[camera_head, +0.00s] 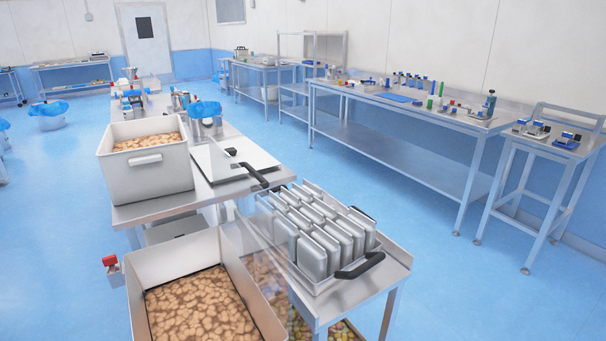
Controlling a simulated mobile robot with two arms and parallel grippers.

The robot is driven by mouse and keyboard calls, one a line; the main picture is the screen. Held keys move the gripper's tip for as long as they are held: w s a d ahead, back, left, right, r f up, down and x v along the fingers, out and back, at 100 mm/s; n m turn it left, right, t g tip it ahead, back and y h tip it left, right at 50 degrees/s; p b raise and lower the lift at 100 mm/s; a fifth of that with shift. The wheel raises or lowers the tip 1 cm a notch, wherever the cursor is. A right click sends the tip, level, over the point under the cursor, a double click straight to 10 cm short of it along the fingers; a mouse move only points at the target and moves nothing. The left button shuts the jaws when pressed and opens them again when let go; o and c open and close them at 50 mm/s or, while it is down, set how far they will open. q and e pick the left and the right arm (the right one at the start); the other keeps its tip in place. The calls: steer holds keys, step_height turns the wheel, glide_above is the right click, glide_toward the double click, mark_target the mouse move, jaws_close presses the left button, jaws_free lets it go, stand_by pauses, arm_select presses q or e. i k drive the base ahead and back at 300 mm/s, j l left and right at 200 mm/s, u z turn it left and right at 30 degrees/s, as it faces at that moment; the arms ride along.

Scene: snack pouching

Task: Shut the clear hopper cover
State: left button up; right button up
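The hopper (174,270) is a metal bin in the lower part of the view, open at the top, with brown snack pieces (200,308) showing inside. A clear panel (262,245), which looks like the hopper cover, stands tilted up along the hopper's right side. Its outline is faint, and the tray and snacks show through it. The hopper's opening is uncovered. The hopper's bottom edge runs out of the picture. Neither of my grippers is in view.
A metal tray of several silver pouches (313,252) with black handles (360,266) stands right of the clear panel. A grey bin (148,178) of snacks stands behind the hopper. A red knob (109,261) is at its left. Blue floor (60,230) is free at left.

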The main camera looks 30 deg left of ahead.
mark_target(229, 213)
steer(key=i+l+u, duration=0.1)
steer(key=i+u, duration=0.15)
steer(key=u, duration=0.25)
steer(key=i+l+u, duration=0.2)
steer(key=u, duration=0.3)
steer(key=i+l+u, duration=0.25)
steer(key=u, duration=0.25)
steer(key=i+l+u, duration=0.1)
steer(key=l+u, duration=0.7)
steer(key=u, duration=0.15)
steer(key=l+u, duration=0.5)
steer(key=i+j, duration=0.05)
